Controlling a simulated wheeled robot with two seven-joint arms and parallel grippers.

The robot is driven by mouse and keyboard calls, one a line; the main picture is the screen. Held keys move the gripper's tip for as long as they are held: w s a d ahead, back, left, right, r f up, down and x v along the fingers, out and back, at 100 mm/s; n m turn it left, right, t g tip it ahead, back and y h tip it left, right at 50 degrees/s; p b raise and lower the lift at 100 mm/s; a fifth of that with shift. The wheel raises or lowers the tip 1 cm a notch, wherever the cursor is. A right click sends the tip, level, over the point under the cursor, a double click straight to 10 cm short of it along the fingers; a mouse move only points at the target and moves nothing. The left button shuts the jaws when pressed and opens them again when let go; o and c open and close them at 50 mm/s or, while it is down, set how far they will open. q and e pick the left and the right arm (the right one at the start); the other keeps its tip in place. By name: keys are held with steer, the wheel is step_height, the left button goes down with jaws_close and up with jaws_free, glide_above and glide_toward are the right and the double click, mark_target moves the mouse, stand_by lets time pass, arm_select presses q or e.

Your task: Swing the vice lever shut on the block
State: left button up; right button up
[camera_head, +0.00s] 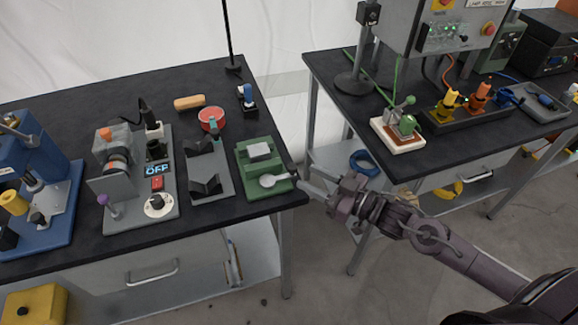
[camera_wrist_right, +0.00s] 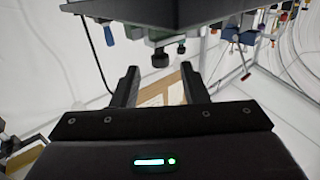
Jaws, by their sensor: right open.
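A green vice (camera_head: 251,184) stands near the right front corner of the left table. A light grey block (camera_head: 260,151) sits in it, between its green parts. A pale grey lever (camera_head: 270,181) with a rounded end lies across the vice's front part and points right, toward the table edge. My right gripper (camera_head: 309,186) is just right of the vice at the table's edge, close to the lever's right end. I cannot tell whether they touch. In the right wrist view its two dark fingers (camera_wrist_right: 160,88) are apart with nothing held between them. My left gripper is not in view.
A grey V-shaped stand (camera_head: 221,182) is left of the vice, with a red round item (camera_head: 211,118) behind. A control fixture marked OFF (camera_head: 157,169) is farther left. A second table (camera_head: 340,100) stands right, across a floor gap.

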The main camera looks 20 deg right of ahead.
mark_target(293, 166)
steer(key=x, duration=0.6)
steer(key=shift+p, duration=0.3)
jaws_close()
